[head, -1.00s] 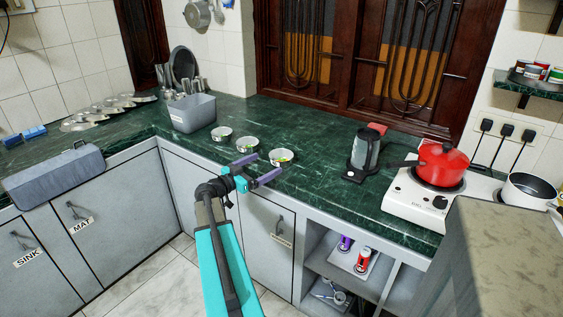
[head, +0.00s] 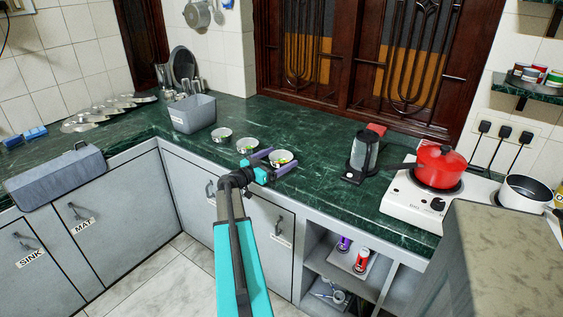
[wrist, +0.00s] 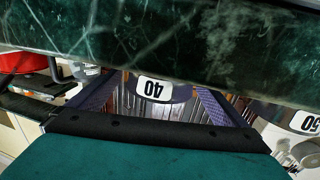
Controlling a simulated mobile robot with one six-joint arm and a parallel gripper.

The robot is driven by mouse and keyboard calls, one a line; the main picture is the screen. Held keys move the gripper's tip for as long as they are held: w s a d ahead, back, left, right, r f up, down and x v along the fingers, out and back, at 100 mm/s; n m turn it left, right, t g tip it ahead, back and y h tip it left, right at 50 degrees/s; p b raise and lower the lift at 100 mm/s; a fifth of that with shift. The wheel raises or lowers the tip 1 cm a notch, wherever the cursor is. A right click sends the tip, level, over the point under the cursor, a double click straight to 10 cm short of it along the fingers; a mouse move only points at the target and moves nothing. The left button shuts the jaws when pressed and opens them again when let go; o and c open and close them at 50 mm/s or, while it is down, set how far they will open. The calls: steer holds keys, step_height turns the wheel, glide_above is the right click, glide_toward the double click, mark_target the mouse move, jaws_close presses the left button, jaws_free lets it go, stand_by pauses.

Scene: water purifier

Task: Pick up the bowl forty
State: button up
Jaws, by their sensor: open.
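The bowl forty (wrist: 154,89), a small metal bowl with a white "40" label, shows upside down in the wrist view between my gripper's two purple fingers. In the head view it appears to be the rightmost of three small bowls (head: 281,157), with green and red bits in it, on the green counter. My gripper (head: 283,158) is open, with one finger on each side of this bowl. I cannot tell whether the fingers touch it. The bowl's lower contact with the counter is hard to see.
A bowl labelled "50" (wrist: 304,121) is close beside it; another small bowl (head: 221,133) stands farther left. A grey bin (head: 193,114) is behind them. A kettle (head: 364,155) and a stove with a red pot (head: 439,167) stand to the right. The counter between is clear.

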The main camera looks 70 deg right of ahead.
mark_target(288, 157)
stand_by(0.3)
steer(key=shift+s+d+r+p, duration=0.1)
steer(key=shift+s+d+p, duration=0.2)
steer(key=shift+d, duration=0.25)
steer(key=shift+p+x, duration=0.75)
steer(key=shift+x, duration=1.25)
steer(key=c, duration=1)
steer(key=shift+r, duration=0.15)
